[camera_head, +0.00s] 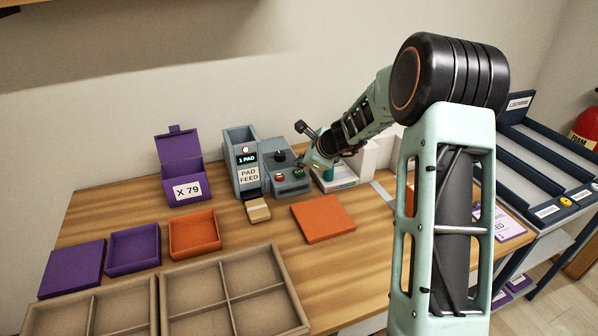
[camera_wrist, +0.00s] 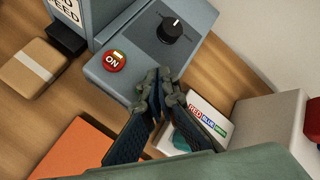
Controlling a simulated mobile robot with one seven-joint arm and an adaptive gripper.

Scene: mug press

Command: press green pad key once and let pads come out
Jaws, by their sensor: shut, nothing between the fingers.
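The grey pad feed machine (camera_head: 243,165) stands at the back of the table, with a "1 PAD" display (camera_head: 246,158) and a "PAD FEED" label. Its control box (camera_head: 291,188) has a black knob (camera_wrist: 174,30), a red "ON" button (camera_wrist: 116,61) and a green key (camera_head: 299,174). In the wrist view the green key is hidden behind my fingers. My gripper (camera_wrist: 160,88) is shut and empty, its fingertips over the front right of the control box. I cannot tell whether they touch the key. A tan banded pack (camera_head: 257,211) lies before the machine; it also shows in the wrist view (camera_wrist: 35,68).
An orange panel (camera_head: 323,218) lies in front of the control box. Purple and orange trays (camera_head: 195,235) and divided bins (camera_head: 235,300) fill the front left.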

